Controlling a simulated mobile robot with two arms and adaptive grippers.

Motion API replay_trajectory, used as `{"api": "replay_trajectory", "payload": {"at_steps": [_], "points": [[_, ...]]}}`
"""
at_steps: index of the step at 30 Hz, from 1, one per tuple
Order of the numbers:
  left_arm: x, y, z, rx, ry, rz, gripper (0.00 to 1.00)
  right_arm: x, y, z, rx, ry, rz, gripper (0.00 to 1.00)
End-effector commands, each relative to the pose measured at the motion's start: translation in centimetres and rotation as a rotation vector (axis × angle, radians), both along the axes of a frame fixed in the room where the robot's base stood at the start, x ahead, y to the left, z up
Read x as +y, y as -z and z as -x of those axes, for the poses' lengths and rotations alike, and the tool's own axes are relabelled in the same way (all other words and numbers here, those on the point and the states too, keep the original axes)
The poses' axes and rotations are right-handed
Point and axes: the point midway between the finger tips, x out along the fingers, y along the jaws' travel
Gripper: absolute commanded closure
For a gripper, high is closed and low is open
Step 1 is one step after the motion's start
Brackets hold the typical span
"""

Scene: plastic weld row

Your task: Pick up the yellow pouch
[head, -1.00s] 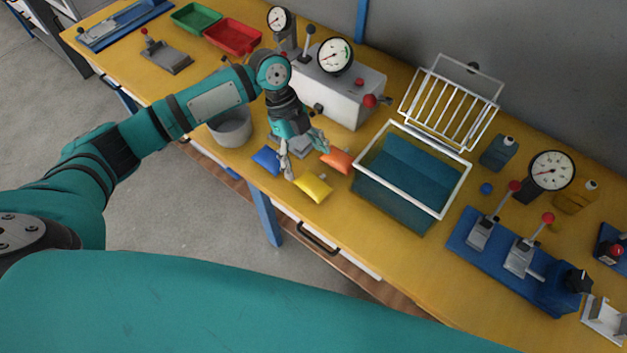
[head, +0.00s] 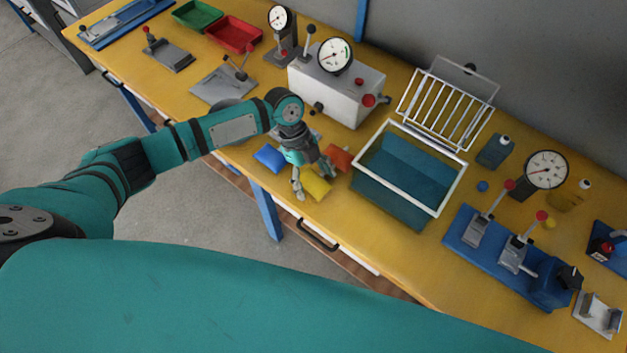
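The yellow pouch (head: 316,186) lies on the yellow bench near its front edge, between a blue pouch (head: 269,157) on its left and an orange pouch (head: 338,157) behind it on the right. My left gripper (head: 312,187) points down at the yellow pouch with its fingers spread, one at the pouch's left side and one toward its right side. It partly covers the pouch. I cannot tell whether the fingers touch it. My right gripper is not in view.
A clear blue tank (head: 405,180) with a white rim stands right of the pouches. A white wire rack (head: 447,108) is behind it. A white gauge box (head: 335,90) stands behind the gripper. A blue lever fixture (head: 512,256) is at the right.

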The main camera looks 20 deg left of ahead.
Motion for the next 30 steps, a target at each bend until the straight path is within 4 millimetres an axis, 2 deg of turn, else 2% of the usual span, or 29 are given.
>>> {"api": "replay_trajectory", "payload": {"at_steps": [1, 7, 21, 26, 29, 30], "points": [[0.0, 0.0, 0.0, 0.000, 0.000, 0.000, 0.33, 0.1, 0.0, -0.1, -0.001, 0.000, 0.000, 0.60], [0.0, 0.0, 0.0, 0.000, 0.000, 0.000, 0.59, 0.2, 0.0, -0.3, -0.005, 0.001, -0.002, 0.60], [0.0, -0.4, -0.1, -0.001, 0.000, 0.000, 0.60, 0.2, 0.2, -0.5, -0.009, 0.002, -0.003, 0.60], [0.0, -1.8, -0.1, -0.003, 0.001, 0.002, 0.60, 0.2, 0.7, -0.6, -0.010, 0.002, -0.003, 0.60], [0.0, -3.3, -0.2, -0.005, 0.001, 0.002, 0.60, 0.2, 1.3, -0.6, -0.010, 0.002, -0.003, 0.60], [0.2, -3.5, 0.6, 0.001, 0.003, 0.000, 0.60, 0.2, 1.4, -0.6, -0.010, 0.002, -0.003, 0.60]]}}
